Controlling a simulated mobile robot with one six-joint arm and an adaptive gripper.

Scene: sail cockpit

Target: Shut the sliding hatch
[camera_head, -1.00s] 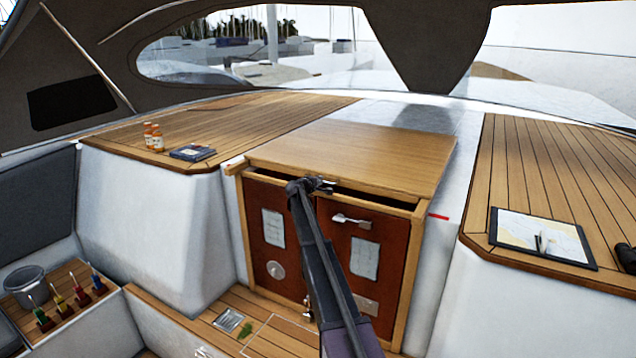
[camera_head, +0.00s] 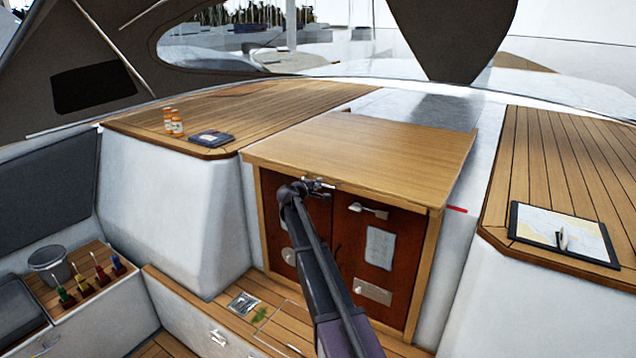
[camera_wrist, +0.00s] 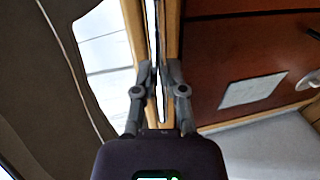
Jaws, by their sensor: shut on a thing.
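The sliding hatch (camera_head: 370,146) is a flat light-wood board above the red-brown companionway doors (camera_head: 365,240). Its front edge lies over the top of the doors, and no dark gap shows there. My gripper (camera_head: 318,187) is at the middle of that front edge, shut on the small metal hatch handle. In the wrist view my gripper (camera_wrist: 160,85) has its two fingers close together on a thin bar along the wooden edge. The fingers hide part of the handle.
Teak decks flank the hatch. Orange-capped bottles (camera_head: 172,122) and a dark book (camera_head: 211,138) lie on the left one, a chart board (camera_head: 565,233) on the right one. A bucket (camera_head: 50,264) and coloured-handled tools (camera_head: 92,281) stand lower left. The grey sprayhood (camera_head: 95,85) hangs above.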

